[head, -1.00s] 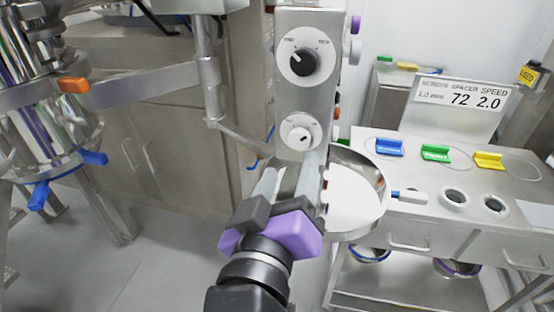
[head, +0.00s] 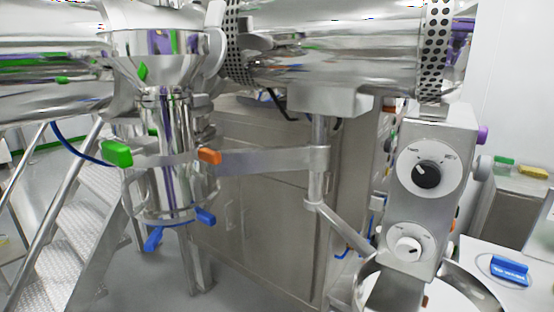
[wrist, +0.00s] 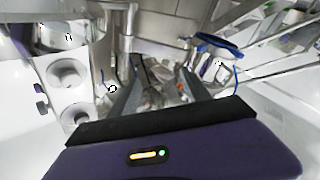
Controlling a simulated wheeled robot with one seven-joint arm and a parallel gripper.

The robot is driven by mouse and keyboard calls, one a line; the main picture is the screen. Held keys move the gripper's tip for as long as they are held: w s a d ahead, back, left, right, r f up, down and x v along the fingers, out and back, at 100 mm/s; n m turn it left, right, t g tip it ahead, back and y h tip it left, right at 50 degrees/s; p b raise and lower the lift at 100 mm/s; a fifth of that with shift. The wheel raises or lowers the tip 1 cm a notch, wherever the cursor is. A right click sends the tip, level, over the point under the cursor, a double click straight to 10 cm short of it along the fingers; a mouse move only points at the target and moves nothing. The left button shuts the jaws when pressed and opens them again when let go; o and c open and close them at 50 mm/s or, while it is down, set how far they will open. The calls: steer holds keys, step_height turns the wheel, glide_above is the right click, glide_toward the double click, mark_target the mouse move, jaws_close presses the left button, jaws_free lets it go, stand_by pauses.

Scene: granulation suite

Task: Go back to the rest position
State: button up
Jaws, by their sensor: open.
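My gripper (wrist: 155,95) shows in the wrist view as a purple body with a black band and two grey fingers reaching forward. The fingers stand apart, and I see nothing held between them. In the head view my gripper is out of frame. The control box (head: 432,200) with two knobs stands at the right of the head view, and it shows at the left of the wrist view (wrist: 65,85). The upper black knob (head: 427,174) is on a white dial, with a white knob (head: 406,246) below it.
A steel vessel (head: 168,160) with orange, green and blue handles stands at the left. Metal stairs (head: 85,215) are beside it. A steel bowl (head: 462,285) is under the control box. A white-topped bench (head: 480,262) with a blue piece (head: 509,269) is at the right. Steel cabinets (head: 262,215) stand behind.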

steer(key=s+d+f+m+g+h, duration=0.1)
steer(key=s+d+f, duration=0.3)
steer(key=s, duration=0.4)
steer(key=s+d+f+m+g+h+p, duration=0.1)
steer(key=s+d+f+m, duration=0.3)
steer(key=s, duration=0.5)
steer(key=s+d+f+m+g+h, duration=0.1)
steer(key=s+d+f+m+g, duration=0.1)
steer(key=s+d+f, duration=0.3)
steer(key=s+d, duration=0.2)
steer(key=s, duration=0.2)
steer(key=shift+f+m+g+h+p, duration=0.3)
steer(key=shift+h+p, duration=0.1)
